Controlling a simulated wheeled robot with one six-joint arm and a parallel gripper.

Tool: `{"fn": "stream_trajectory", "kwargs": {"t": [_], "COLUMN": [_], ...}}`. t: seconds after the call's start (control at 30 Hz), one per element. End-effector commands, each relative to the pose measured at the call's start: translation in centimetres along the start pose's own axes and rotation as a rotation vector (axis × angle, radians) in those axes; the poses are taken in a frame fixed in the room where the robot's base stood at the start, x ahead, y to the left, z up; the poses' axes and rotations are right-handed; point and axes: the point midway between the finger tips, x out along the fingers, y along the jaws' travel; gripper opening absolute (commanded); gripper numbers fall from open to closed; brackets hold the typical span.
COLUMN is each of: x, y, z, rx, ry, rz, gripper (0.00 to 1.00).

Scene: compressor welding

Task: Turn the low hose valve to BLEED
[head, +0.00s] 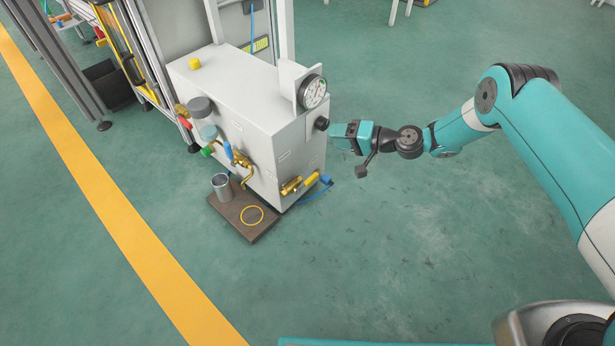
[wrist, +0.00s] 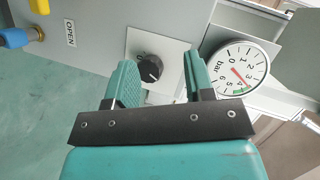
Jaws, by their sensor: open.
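A low brass valve (head: 291,186) with a yellow part (head: 311,180) sits near the bottom of the grey cabinet's front face. A blue fitting (head: 326,180) with a blue hose is beside it. In the wrist view a yellow piece (wrist: 38,6) and a blue piece (wrist: 14,38) show at the upper left. No BLEED marking is readable. My gripper (head: 338,132) is open and empty, higher than this valve. It faces a black round knob (head: 321,123), which shows between the open fingers (wrist: 158,66) in the wrist view (wrist: 151,68); contact cannot be told.
The grey cabinet (head: 240,95) carries a pressure gauge (head: 313,92), its red needle near 4 bar in the wrist view. Its left face has a blue-handled brass valve (head: 243,160). A metal cup (head: 222,187) and yellow ring stand on a board. Floor to the right is clear.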

Motion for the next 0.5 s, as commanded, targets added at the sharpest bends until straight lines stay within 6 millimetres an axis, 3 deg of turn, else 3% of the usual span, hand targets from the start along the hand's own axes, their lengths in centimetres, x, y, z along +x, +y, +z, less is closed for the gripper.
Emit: {"fn": "stream_trajectory", "kwargs": {"t": [0.03, 0.2, 0.33, 0.5], "x": [0.1, -0.5, -1.5, -2.5], "y": [3.2, 10.7, 14.2, 16.3], "z": [1.5, 6.4, 10.1, 12.9], "rx": [0.051, 0.197, 0.287, 0.35], "ry": [0.041, 0.196, 0.29, 0.36], "rz": [-0.025, -0.119, -0.169, -0.203], "gripper": [0.49, 0.49, 0.49, 0.49]}}
